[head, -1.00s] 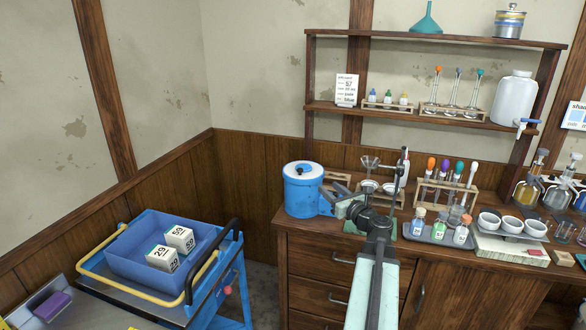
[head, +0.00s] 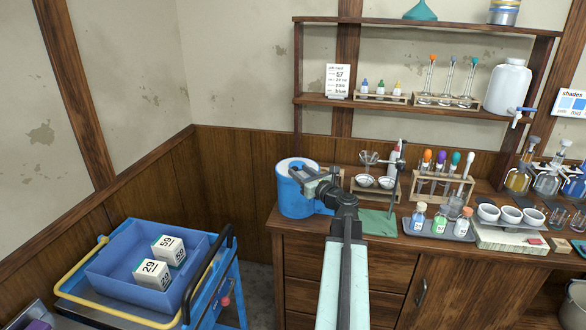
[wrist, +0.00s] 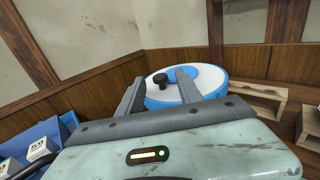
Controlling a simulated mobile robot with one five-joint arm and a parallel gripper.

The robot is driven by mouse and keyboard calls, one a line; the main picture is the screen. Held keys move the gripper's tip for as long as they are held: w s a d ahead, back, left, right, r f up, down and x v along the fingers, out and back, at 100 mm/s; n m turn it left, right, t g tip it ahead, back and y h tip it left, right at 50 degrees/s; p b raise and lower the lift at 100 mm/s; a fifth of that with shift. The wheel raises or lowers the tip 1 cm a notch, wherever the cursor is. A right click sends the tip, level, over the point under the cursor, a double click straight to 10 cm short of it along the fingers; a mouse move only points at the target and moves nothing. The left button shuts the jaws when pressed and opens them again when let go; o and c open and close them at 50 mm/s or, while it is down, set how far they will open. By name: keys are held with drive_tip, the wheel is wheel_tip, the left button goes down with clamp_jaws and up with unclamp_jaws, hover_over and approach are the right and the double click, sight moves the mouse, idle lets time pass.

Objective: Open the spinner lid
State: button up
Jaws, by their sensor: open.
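The spinner is a blue drum (head: 294,200) at the left end of the wooden counter. Its white and blue lid (wrist: 210,78) is on top and looks closed, with a dark knob (wrist: 160,79) standing up from it. My gripper (head: 300,170) is over the drum's top in the head view and partly hides the lid. In the wrist view, the fingers of my gripper (wrist: 158,80) are open, with the knob seen between them. I cannot tell whether they touch the lid.
A wooden rack with white dishes (head: 376,184) stands right of the drum, beside a green mat (head: 377,223). Bottles on a tray (head: 437,230) are farther right. A blue cart with a bin (head: 110,268) holding two labelled boxes is at lower left.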

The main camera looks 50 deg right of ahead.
sight(296, 169)
drive_tip(key=x, duration=0.4)
clamp_jaws()
idle(1.3)
